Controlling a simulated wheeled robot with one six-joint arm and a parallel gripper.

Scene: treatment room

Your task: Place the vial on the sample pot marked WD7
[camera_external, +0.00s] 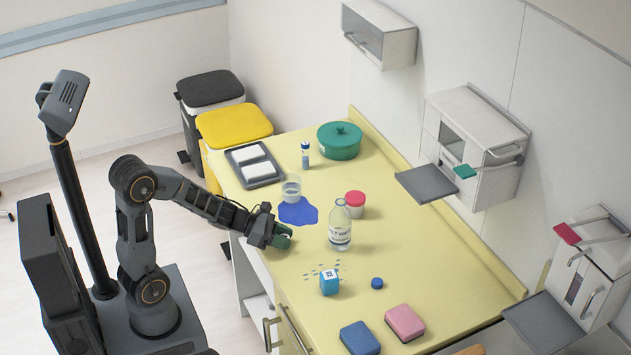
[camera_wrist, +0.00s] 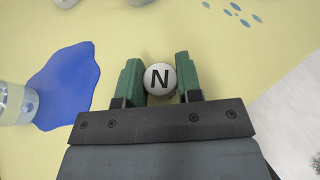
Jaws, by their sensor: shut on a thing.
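My gripper (camera_external: 283,236) is low over the near left edge of the table. In the wrist view its green fingers (camera_wrist: 159,78) are shut on a small round thing with a white top marked N (camera_wrist: 160,79). Its sides are mostly hidden, and I cannot tell whether it is the vial or whether it touches the table. A slim blue-and-white vial-like tube (camera_external: 305,155) stands upright further back. A white pot with a red-pink lid (camera_external: 355,204) stands to the right of my gripper, beyond the bottle. I can read no WD7 marking anywhere.
A clear bottle (camera_external: 340,228) stands right of my gripper. A blue spill (camera_external: 298,211) with a glass (camera_external: 291,189) lies behind it. A blue cube (camera_external: 329,282), droplets, a blue cap (camera_external: 377,283) and two sponge-like blocks are in front. A tray (camera_external: 268,182) and green pot (camera_external: 340,143) stand at the back.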

